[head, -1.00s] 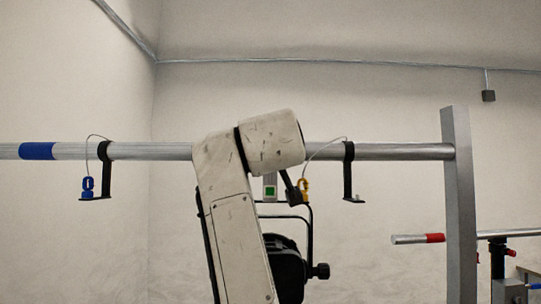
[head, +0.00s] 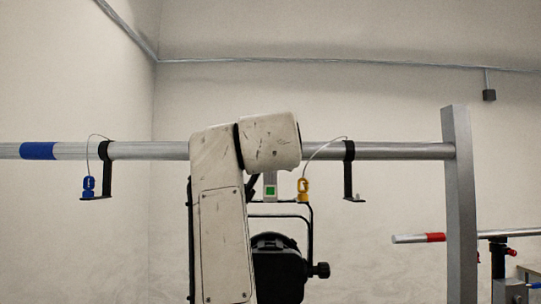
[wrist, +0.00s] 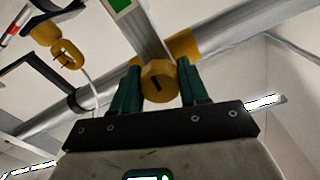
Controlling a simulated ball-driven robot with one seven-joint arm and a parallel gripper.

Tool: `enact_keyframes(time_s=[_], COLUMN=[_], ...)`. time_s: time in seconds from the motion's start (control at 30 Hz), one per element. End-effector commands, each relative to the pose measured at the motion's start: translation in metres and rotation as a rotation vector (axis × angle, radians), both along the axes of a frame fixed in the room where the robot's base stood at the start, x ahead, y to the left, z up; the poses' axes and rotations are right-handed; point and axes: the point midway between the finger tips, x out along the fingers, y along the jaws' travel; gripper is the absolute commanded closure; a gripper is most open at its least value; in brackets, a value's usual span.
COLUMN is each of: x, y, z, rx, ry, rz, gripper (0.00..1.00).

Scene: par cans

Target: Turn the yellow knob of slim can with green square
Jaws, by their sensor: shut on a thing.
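The slim can (head: 280,268) is a black lamp hanging from the pipe, partly hidden behind my arm in the head view. Its grey hanger carries a green square (head: 270,190), which also shows at the top edge of the wrist view (wrist: 120,4). The yellow knob (wrist: 158,84) is round with a dark slot, at the hanger's end by the pipe in the wrist view. My gripper (wrist: 160,82) has its dark green fingers on both sides of the knob and is shut on it. The head view hides the knob and fingers behind my arm.
The metal pipe (head: 390,151) runs across to a grey upright (head: 459,210). A yellow clip (head: 303,189) hangs on a thin cable right of the hanger. Black hooks hang from the pipe either side, the left one beside a blue clip (head: 89,187).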

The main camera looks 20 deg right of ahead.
Motion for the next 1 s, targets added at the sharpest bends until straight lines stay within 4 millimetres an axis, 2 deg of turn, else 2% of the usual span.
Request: enact_keyframes(time_s=[1.0], x=[0.0010], y=[0.0024], z=[0.0008], rx=[0.918], ry=[-0.294], rz=[0.005], gripper=[0.87])
